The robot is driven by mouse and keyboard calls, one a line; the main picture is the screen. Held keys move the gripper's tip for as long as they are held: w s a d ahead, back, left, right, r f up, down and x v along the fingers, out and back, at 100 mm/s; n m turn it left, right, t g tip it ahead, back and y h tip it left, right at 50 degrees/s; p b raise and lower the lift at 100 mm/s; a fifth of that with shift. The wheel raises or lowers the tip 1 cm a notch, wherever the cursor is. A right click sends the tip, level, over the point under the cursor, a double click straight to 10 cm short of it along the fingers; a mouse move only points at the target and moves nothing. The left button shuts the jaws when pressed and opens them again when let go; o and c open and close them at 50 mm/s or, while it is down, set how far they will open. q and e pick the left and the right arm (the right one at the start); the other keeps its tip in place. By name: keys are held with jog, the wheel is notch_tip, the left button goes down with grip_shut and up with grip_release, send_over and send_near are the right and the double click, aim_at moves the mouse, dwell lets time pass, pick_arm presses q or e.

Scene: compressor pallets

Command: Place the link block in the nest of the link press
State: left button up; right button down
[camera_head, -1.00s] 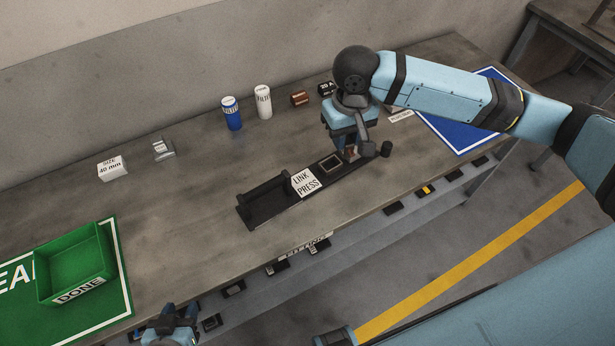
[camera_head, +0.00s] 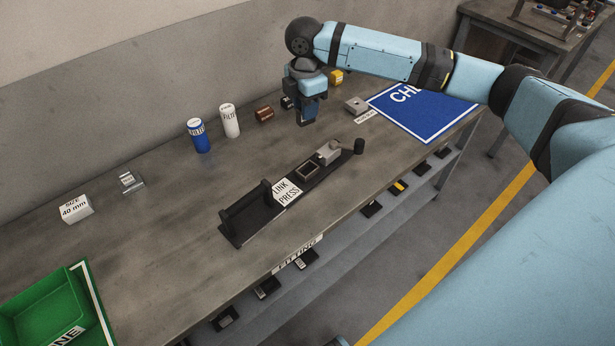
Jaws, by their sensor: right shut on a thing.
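The link press (camera_head: 249,217) is a long black fixture lying slantwise on the bench, with a white LINK PRESS label. Its nest (camera_head: 308,170) is a small dark square frame right of the label and looks empty. A grey block and a lever (camera_head: 359,147) stand at its right end. My right gripper (camera_head: 308,118) points down behind the press, apart from it. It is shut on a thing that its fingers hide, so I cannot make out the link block. My left gripper is not in view.
Behind and left of the right gripper stand a black block (camera_head: 287,103), a brown block (camera_head: 265,114), a white cylinder (camera_head: 229,121) and a blue cylinder (camera_head: 199,136). A grey block (camera_head: 356,106) sits near the blue mat (camera_head: 430,115). Bench between press and white box (camera_head: 75,208) is mostly clear.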

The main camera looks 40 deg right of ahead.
aim_at(307, 162)
jog(key=shift+w+d+n, duration=0.35)
jog(key=shift+d+n, duration=0.1)
jog(key=shift+n, duration=0.25)
notch_tip(307, 162, down, 20)
jog(key=shift+r, duration=0.1)
jog(key=c, duration=0.9)
grip_release()
notch_tip(307, 162, up, 12)
